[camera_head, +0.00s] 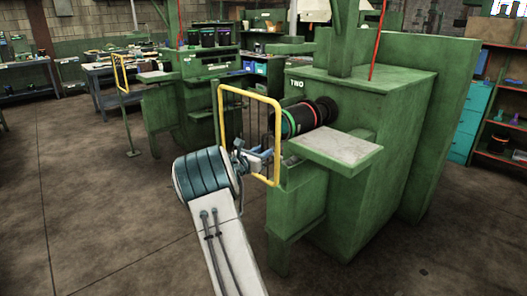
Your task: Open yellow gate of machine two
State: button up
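Machine two (375,95) is a large green machine at right of centre, with a white "TWO" label on its front. Its yellow gate (279,130) is an upright rectangular frame with thin dark bars, standing at the left of the dark roller (302,118). The roller has green and red bands. My arm reaches up from the bottom, and my gripper (262,160) is at the lower part of the gate, overlapping it in the picture. The fingers are small and partly hidden among the bars. I cannot tell whether they touch or grip the gate.
A light-topped shelf (335,148) juts from machine two, right of the gate. Another green machine (205,65) stands behind, with a second yellow gate (121,73) on a post. Workbenches line the back left. Shelves (500,130) stand at right. The left floor is clear.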

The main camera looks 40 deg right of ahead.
jog(key=shift+w+d, duration=0.1)
jog(key=shift+d, duration=0.2)
grip_shut()
